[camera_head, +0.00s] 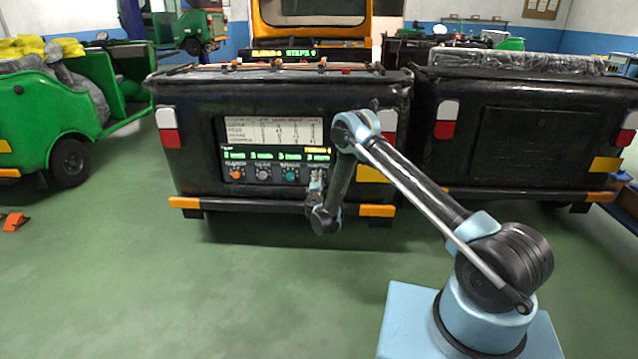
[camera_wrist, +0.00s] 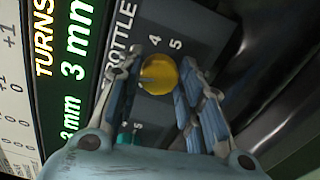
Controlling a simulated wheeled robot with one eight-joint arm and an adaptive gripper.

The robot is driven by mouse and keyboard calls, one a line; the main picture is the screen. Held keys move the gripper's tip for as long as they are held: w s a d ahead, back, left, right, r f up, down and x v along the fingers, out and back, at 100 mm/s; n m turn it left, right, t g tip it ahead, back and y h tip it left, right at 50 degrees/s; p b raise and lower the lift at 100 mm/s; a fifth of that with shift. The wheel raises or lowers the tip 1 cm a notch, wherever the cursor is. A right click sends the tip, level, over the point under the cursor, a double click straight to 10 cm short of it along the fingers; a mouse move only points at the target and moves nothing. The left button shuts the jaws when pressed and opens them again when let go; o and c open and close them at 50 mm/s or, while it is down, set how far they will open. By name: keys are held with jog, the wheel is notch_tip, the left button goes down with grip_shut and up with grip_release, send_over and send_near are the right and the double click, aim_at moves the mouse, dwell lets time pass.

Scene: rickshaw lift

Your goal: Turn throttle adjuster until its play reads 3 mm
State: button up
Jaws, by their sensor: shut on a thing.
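The throttle adjuster is a round yellow knob (camera_wrist: 158,74) under the THROTTLE label, with 4 and 5 marked beside it in the wrist view. My gripper (camera_wrist: 160,85) is shut on it, one finger on each side. The green display (camera_wrist: 76,68) beside that label reads 3 mm. In the head view my gripper (camera_head: 317,180) is at the right end of the knob row on the black rickshaw's rear panel and hides the knob there.
Orange (camera_head: 236,174), grey (camera_head: 263,174) and teal (camera_head: 290,175) knobs sit left of my gripper under green readouts. A white chart (camera_head: 272,132) is above. A bumper (camera_head: 265,208) runs below. Another black rickshaw (camera_head: 525,135) stands close right. Green floor in front is clear.

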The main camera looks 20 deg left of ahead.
jog(key=o, duration=1.1)
jog(key=shift+d+f, duration=0.15)
jog(key=shift+c, duration=0.2)
